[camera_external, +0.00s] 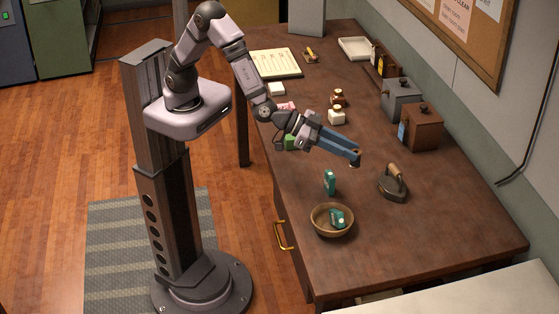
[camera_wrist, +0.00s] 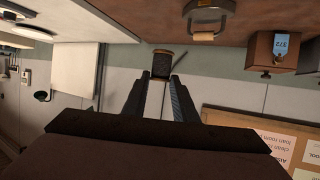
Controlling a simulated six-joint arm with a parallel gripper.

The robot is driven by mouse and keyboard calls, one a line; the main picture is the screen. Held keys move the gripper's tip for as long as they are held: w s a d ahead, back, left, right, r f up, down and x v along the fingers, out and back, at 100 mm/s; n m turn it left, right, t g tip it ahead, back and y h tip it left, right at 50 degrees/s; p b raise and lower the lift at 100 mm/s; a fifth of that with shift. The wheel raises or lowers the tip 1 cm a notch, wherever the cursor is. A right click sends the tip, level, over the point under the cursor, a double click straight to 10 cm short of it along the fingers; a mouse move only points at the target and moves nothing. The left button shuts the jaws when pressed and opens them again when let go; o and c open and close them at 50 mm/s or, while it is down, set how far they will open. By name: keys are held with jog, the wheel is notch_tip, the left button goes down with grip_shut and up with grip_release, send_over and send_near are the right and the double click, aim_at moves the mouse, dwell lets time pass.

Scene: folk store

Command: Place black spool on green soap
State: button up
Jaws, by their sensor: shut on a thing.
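My gripper (camera_external: 356,157) is shut on a black spool (camera_wrist: 162,65) and holds it above the table. The spool shows as a dark cylinder between the fingertips (camera_wrist: 162,78) in the wrist view, and as a small dark shape at the tips in the external view. A green block (camera_external: 290,142), which looks like the green soap, lies on the table near its left edge. It is behind my wrist and partly hidden by it. My fingertips point away from it, to the right. The wrist view does not show the green block.
A teal box (camera_external: 330,181) stands below the fingers. A wooden bowl (camera_external: 320,226) holds another teal item. A flat iron (camera_external: 393,187) is to the right. Boxes (camera_external: 421,128) line the wall side; small bottles (camera_external: 337,116) stand behind the gripper. The front right of the table is clear.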

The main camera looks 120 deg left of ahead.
jog(key=s+a+f+n+g+y, duration=0.2)
jog(key=s+a+n+g+y, duration=0.3)
jog(key=s, duration=0.4)
jog(key=s+a+f+n+g+y, duration=0.2)
jog(key=s+a+n+g+y, duration=0.15)
jog(key=s+a, duration=0.45)
notch_tip(320, 180, up, 2)
jog(key=n+g, duration=0.4)
jog(key=n, duration=0.1)
send_over(287, 139)
jog(key=shift+f+p, duration=0.3)
jog(key=shift+f, duration=2.6)
jog(key=shift+f, duration=0.15)
jog(key=shift+f, duration=1.95)
jog(key=shift+f, duration=0.1)
jog(key=o, duration=1)
